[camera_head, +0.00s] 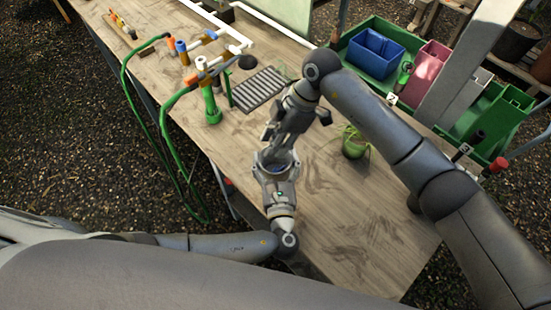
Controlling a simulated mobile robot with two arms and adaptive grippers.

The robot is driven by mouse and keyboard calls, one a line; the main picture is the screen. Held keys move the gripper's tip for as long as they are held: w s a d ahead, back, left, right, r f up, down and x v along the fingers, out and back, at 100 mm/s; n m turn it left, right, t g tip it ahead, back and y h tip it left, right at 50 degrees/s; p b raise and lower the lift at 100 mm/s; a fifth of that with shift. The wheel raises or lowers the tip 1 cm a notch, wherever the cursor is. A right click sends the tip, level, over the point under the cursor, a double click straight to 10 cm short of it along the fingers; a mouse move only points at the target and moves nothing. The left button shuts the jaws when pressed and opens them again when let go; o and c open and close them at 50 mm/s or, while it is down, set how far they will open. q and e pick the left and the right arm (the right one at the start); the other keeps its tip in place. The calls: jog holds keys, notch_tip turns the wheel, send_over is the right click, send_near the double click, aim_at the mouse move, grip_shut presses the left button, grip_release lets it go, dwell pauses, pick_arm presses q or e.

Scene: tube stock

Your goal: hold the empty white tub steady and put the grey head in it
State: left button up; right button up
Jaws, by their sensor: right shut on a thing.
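The white tub (264,157) stands near the middle of the table and shows only as a pale rim. My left gripper (277,170) is at its near side; whether its fingers are closed on the tub is hidden. My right gripper (282,142) points down over the tub from above. It is shut on a grey piece, which I take to be the grey head; it blends with the fingers and is mostly hidden. I cannot tell whether it touches the tub.
A green potted plant (354,142) stands right of the grippers. A dark slotted tray (259,88) and a pipe stand with green hose (212,108) are behind left. A green crate (376,62) with a blue bin (375,53) is back right. The table's front right is clear.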

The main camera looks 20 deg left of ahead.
jog(key=shift+f, duration=2.1)
jog(key=o, duration=0.8)
jog(key=v, duration=1.2)
